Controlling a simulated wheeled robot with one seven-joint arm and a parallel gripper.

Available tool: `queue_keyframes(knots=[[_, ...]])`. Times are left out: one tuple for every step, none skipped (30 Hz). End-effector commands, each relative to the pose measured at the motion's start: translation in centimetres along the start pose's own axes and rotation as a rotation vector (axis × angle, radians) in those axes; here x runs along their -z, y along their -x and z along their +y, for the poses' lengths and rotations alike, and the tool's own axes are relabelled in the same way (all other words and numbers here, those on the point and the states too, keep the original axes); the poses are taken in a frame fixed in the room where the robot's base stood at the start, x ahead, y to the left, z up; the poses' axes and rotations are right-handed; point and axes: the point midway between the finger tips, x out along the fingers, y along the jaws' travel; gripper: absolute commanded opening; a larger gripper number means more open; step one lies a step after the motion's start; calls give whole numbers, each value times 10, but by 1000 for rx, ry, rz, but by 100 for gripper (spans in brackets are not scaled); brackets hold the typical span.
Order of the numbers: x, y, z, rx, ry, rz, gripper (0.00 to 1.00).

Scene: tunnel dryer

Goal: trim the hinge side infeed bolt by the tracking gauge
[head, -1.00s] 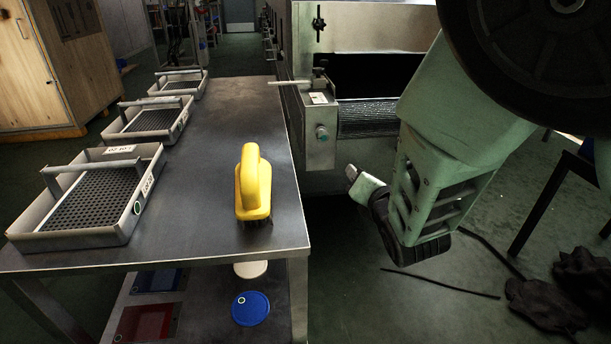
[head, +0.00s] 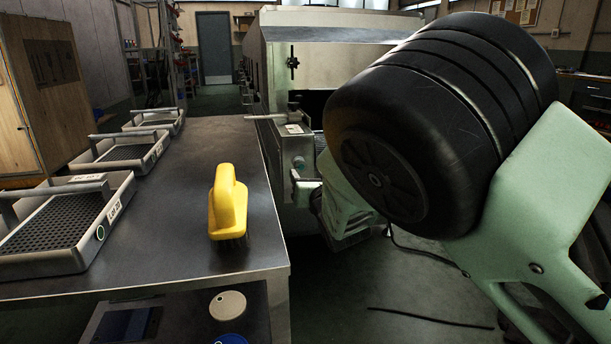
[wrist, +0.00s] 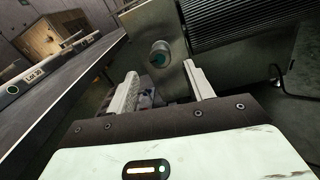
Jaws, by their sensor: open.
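A bolt with a round teal-centred head (head: 300,163) sticks out of the front of the grey metal housing (head: 290,146) at the dryer's infeed corner. The bolt also shows in the wrist view (wrist: 159,57), just beyond and between my fingertips, apart from them. My gripper (wrist: 161,72) is open and empty. In the head view my gripper (head: 304,182) is just below the bolt, partly hidden by my arm. A small white plate (head: 295,129) lies on top of the housing; whether it is the tracking gauge I cannot tell.
A steel table (head: 180,240) stands close on the left, with a yellow brush (head: 228,205) and several trays. The ribbed infeed belt (wrist: 235,30) is right of the housing in the wrist view. A dark cable (head: 425,316) lies on the floor.

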Motion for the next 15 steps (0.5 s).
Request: queue_keyframes(knots=[[2,-11,-2,1,-1,-2,52],[2,-16,-1,1,-1,-3,52],[2,-22,-1,0,0,-1,52],[2,-26,-1,1,0,-1,52],[2,-30,-1,0,0,-1,52],[2,-35,-1,0,0,0,52],[1,-38,0,0,-1,-1,52],[1,-40,0,0,-1,-1,52],[1,-43,-1,1,-1,-1,52],[1,-45,-1,1,-1,0,52],[1,-46,-1,1,-1,1,52],[1,-48,-1,1,-1,1,52],[0,-48,0,1,0,1,52],[0,-49,0,0,0,0,52],[0,-49,0,0,0,1,52]])
